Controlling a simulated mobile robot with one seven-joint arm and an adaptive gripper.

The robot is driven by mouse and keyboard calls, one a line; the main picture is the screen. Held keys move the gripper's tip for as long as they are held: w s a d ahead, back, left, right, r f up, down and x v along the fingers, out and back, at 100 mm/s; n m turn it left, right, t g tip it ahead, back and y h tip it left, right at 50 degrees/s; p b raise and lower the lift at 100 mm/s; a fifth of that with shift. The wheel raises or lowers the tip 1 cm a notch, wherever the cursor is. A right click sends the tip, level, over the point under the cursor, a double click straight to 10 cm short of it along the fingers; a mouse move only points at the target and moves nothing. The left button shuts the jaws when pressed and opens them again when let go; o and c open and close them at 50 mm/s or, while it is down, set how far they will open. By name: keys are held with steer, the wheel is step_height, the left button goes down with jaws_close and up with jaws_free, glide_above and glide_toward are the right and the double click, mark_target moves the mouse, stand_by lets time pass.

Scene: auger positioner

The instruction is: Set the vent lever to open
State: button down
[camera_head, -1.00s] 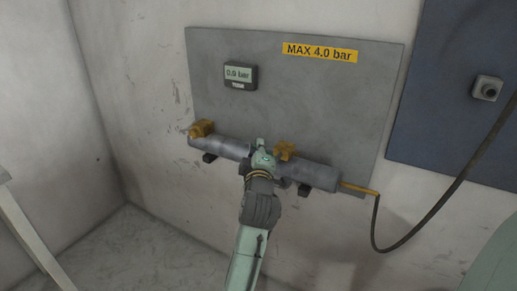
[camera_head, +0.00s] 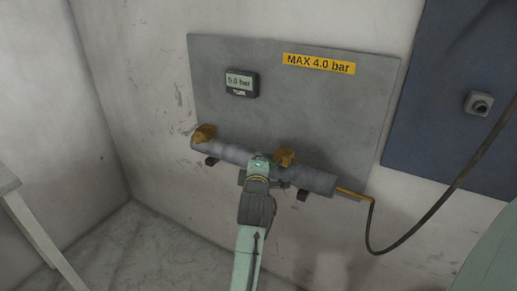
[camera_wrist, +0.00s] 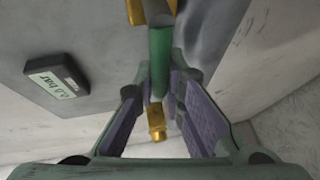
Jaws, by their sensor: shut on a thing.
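The vent lever (camera_wrist: 158,62) shows in the wrist view as a green bar below a brass fitting (camera_wrist: 152,10). My gripper (camera_wrist: 163,100) is shut on this green bar, with its purple-padded fingers on either side. In the head view my gripper (camera_head: 259,164) is in front of the grey pipe (camera_head: 318,181), just left of the middle brass fitting (camera_head: 285,157), and hides the lever. I cannot tell which setting the lever is at. A second brass piece (camera_wrist: 156,120) shows farther off between the fingers.
Another brass fitting (camera_head: 203,133) is at the pipe's left end. A dark hose (camera_head: 440,198) hangs at the right.

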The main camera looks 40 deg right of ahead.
steer(key=shift+f, duration=0.15)
steer(key=c, duration=1.7)
jaws_free()
steer(key=shift+o, duration=0.2)
steer(key=shift+b, duration=0.45)
